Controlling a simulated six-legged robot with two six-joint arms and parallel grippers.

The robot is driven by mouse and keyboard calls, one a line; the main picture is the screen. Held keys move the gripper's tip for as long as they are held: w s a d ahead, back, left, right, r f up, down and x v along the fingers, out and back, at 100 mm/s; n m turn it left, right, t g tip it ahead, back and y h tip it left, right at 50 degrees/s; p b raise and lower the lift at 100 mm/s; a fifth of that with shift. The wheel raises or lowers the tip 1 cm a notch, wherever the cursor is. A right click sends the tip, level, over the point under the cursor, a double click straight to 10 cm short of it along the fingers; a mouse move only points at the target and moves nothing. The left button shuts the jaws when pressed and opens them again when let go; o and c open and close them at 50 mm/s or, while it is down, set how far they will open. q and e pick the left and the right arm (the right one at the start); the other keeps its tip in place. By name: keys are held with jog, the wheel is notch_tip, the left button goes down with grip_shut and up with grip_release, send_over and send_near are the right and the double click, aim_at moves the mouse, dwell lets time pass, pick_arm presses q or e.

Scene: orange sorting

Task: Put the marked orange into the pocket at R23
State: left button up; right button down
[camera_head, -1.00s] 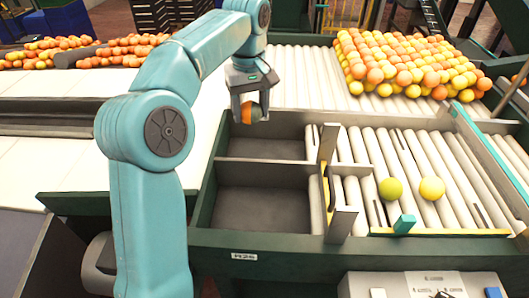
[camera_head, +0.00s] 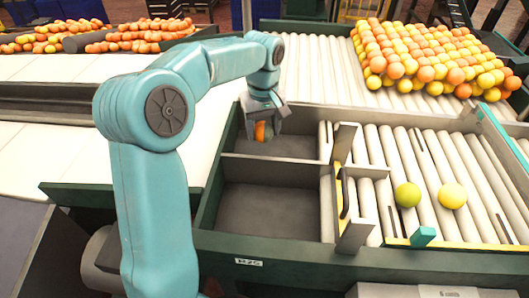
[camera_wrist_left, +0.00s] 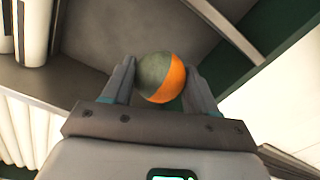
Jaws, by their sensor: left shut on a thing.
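The marked orange (camera_head: 262,131) is part orange, part dark grey-green. My left gripper (camera_head: 263,133) is shut on it and holds it over the back pocket (camera_head: 300,147) of a dark two-part bin. In the left wrist view the orange (camera_wrist_left: 160,78) sits between both fingertips (camera_wrist_left: 160,85), with the pocket's dark floor behind it. I cannot tell its exact height above that floor. The front pocket (camera_head: 270,211) is empty. A small label (camera_head: 248,262) is on the green front edge; its text is too blurred to read surely. My right gripper is not in view.
A divider (camera_head: 270,170) separates the pockets. Heaped oranges (camera_head: 430,60) lie at the back right. A pale belt (camera_head: 60,155) runs left.

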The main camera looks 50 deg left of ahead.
aim_at(263, 125)
pick_arm(q)
jog(key=f, duration=0.4)
jog(key=shift+s+f, duration=0.2)
jog(key=shift+s, duration=0.05)
jog(key=shift+w+f+p, duration=0.1)
jog(key=shift+f+p, duration=0.2)
jog(key=shift+f, duration=2)
jog(key=o, duration=1.1)
jog(key=shift+f, duration=0.15)
notch_tip(263, 125, up, 12)
jog(key=shift+w+r, duration=0.1)
jog(key=shift+r, duration=0.15)
